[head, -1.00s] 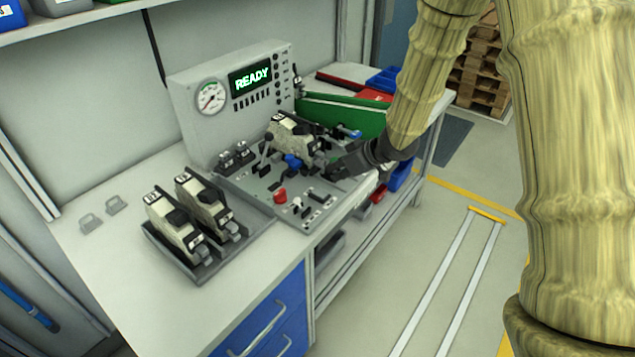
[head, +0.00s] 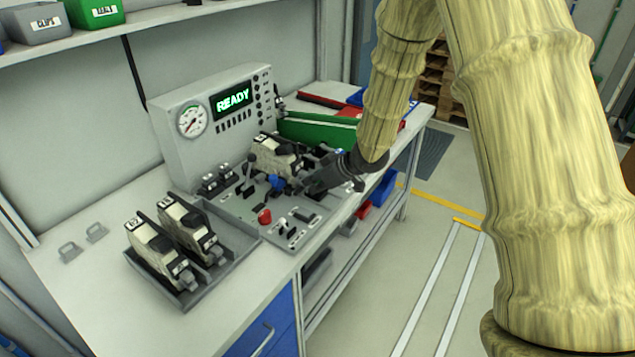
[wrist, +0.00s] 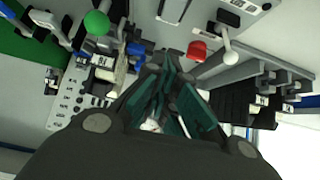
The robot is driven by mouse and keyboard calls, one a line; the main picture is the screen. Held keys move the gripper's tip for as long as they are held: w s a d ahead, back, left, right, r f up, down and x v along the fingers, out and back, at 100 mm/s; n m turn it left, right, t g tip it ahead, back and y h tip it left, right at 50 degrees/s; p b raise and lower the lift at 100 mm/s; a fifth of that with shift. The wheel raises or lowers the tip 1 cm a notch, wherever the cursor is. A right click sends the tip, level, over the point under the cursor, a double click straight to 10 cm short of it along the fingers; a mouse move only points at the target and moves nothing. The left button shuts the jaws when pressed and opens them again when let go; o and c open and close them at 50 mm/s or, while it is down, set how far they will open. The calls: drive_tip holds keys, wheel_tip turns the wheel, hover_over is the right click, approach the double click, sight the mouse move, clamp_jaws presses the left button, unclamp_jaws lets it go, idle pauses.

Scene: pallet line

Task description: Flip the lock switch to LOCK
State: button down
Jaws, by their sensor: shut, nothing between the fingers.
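The grey control panel (head: 235,207) lies on the bench with several small switches, levers and a red button (head: 265,216). Small dark switches (head: 290,228) sit near its front edge. No LOCK lettering is readable, so I cannot tell which is the lock switch. My gripper (head: 304,187) is shut and empty, low over the right part of the panel, close to a blue handle (head: 276,183). In the wrist view the teal fingers (wrist: 166,80) point at the panel, with the red button (wrist: 197,50) beside them. Contact cannot be told; the fingers hide part of the panel.
An upright console (head: 210,115) with a gauge and a READY display stands behind. A tray (head: 205,268) with two cream-and-black units is at left. Another such unit (head: 272,155) sits on the panel. The bench front left is clear.

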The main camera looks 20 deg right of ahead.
drive_tip(key=p, duration=0.2)
hover_over(302, 210)
wheel_tip(302, 210, down, 6)
drive_tip(key=shift+a+r, duration=0.1)
drive_tip(key=shift+r, duration=0.15)
drive_tip(key=shift+f, duration=1.55)
